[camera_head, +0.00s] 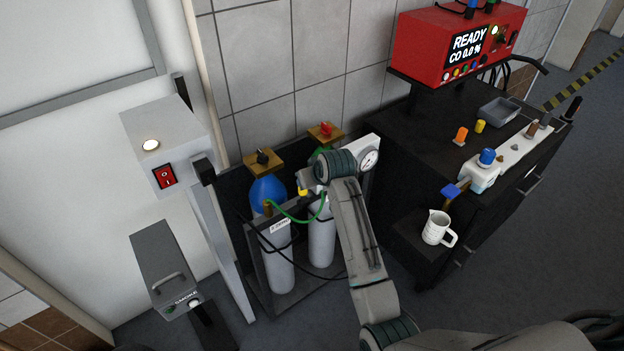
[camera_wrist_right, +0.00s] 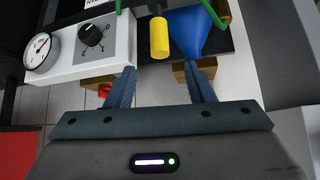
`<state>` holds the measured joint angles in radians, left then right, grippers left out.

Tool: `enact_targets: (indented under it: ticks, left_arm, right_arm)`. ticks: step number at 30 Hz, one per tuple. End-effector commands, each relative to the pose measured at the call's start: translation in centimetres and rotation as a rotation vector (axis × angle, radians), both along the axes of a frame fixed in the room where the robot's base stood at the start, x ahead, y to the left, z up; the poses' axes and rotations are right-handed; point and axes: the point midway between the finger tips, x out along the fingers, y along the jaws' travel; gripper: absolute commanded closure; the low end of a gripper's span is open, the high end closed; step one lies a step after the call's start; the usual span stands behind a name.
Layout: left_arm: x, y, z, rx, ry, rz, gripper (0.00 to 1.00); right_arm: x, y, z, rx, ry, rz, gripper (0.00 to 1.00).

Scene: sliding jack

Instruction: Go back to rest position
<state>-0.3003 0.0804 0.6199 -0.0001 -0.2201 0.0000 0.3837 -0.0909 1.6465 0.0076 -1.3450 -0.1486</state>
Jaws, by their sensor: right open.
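My right arm reaches up from the bottom right in the head view, its wrist (camera_head: 335,165) in front of the gas cylinders. My right gripper (camera_wrist_right: 162,76) is open in the right wrist view, its two blue-grey fingers apart with nothing between them. A yellow handle (camera_wrist_right: 159,38) shows beyond the fingertips, apart from them. The blue-topped cylinder (camera_head: 268,193) stands left of my wrist; its blue top also shows in the right wrist view (camera_wrist_right: 195,30). A second cylinder (camera_head: 321,235) is partly hidden by my arm. My left gripper is not in view.
A white panel with a round gauge (camera_head: 369,159) is just right of my wrist. A black cart (camera_head: 425,135) carries a red monitor (camera_head: 425,45) and a white jug (camera_head: 438,228). A grey switch post (camera_head: 165,140) stands left. Green hose and black cable hang near the cylinders.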

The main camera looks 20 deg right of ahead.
Motion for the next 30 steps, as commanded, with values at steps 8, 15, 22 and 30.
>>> enact_targets:
  ticks: [8, 15, 22, 30]
  left_arm:
    - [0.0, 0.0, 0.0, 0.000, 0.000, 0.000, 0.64]
    - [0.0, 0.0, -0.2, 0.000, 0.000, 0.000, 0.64]
    - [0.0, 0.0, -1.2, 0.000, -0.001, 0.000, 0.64]
    - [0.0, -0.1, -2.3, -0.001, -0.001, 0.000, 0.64]
  right_arm:
    - [0.0, 0.0, 0.0, 0.000, 0.000, 0.000, 0.51]
    - [-0.3, -0.1, -2.0, -0.002, 0.018, -0.003, 0.51]
    - [-4.0, -1.5, -15.7, -0.016, 0.123, -0.033, 0.51]
    - [-14.1, -4.0, -33.7, -0.040, 0.258, -0.074, 0.51]
